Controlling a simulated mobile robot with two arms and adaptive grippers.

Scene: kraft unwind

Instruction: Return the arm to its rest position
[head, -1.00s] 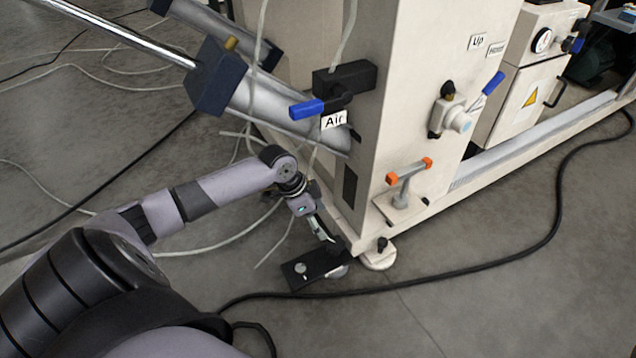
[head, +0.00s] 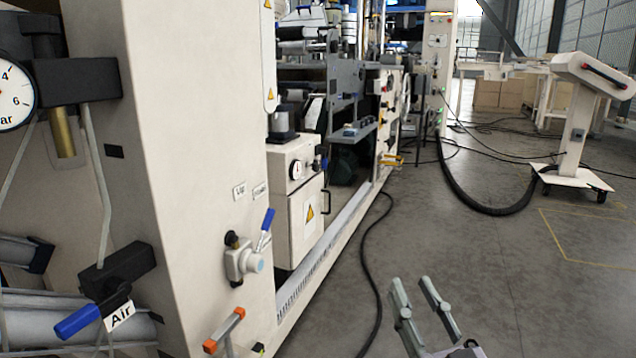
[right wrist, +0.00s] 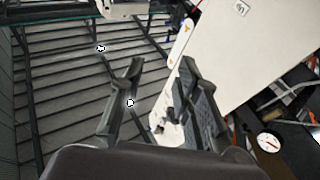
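My right gripper (head: 415,292) shows at the bottom right of the head view, above the grey floor. Its two fingers stand apart with nothing between them. In the right wrist view the gripper (right wrist: 155,85) is also open and empty, with a pale machine panel and a dark slatted surface behind it. My left gripper does not show in the head view now.
A tall cream machine column (head: 175,130) stands at left, with a blue-handled air valve (head: 90,318), a second blue-handled valve (head: 245,258) and an orange-tipped handle (head: 224,330). A black cable (head: 372,270) lies on the floor. A wheeled console (head: 575,140) stands far right.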

